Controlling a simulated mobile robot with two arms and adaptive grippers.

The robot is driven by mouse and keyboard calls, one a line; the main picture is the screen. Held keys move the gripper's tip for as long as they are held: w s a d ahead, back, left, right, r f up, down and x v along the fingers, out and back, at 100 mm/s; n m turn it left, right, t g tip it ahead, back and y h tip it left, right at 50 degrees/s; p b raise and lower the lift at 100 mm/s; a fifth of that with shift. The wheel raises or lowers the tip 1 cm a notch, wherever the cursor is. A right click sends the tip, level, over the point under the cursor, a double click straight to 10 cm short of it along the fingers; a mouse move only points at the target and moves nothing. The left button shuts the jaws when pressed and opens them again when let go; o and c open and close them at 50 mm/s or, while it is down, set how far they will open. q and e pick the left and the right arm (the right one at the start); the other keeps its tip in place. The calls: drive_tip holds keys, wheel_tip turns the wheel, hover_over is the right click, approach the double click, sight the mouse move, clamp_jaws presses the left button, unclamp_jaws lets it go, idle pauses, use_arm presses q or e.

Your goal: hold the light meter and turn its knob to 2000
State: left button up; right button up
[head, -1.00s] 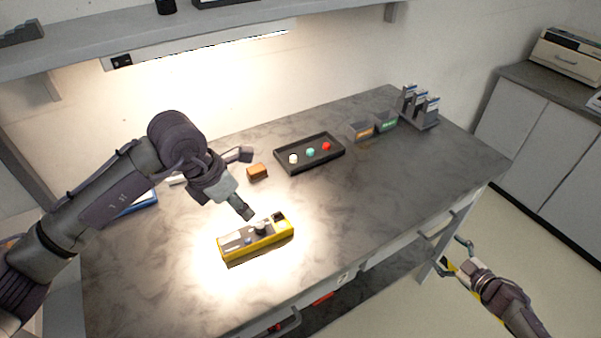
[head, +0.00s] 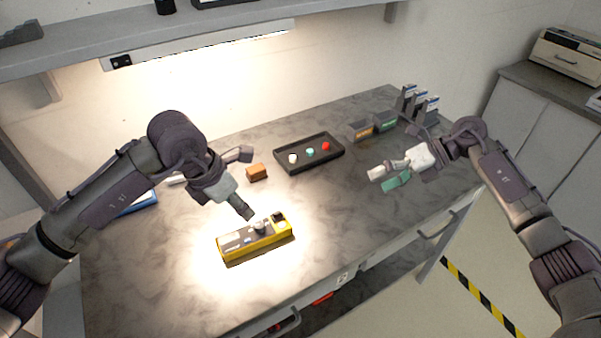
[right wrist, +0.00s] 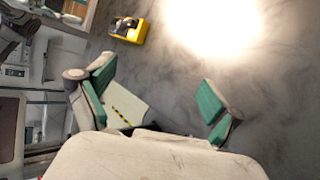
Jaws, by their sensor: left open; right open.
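The light meter (head: 256,251) is a yellow box with a grey top face, lying on the table under the bright lamp light. Its pale round knob (head: 260,226) stands on the top face, and its setting is too small to read. The meter also shows at the top of the right wrist view (right wrist: 128,30). My left gripper (head: 246,212) is just above and behind the meter, pointing down, open and apart from it. My right gripper (head: 385,178) is over the right part of the table, well away from the meter. Its green-padded fingers (right wrist: 158,95) are spread and empty.
A black tray (head: 290,166) with white, green and red round pieces lies behind the meter. An orange-brown block (head: 257,172) is left of it. Two small bins (head: 361,131) and a rack (head: 428,113) stand at the back right. The table between meter and right gripper is clear.

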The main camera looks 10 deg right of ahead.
drive_tip(key=w+a+r+n+g+h, duration=0.1)
drive_tip(key=w+a+n+g+h, duration=0.1)
drive_tip(key=a+n, duration=0.7)
drive_tip(key=n+g+h, duration=0.1)
drive_tip(key=n+h, duration=0.3)
drive_tip(key=n, duration=0.6)
approach(281, 219)
drive_tip(key=shift+h, duration=0.3)
drive_tip(key=x, duration=1)
drive_tip(key=shift+a, duration=0.35)
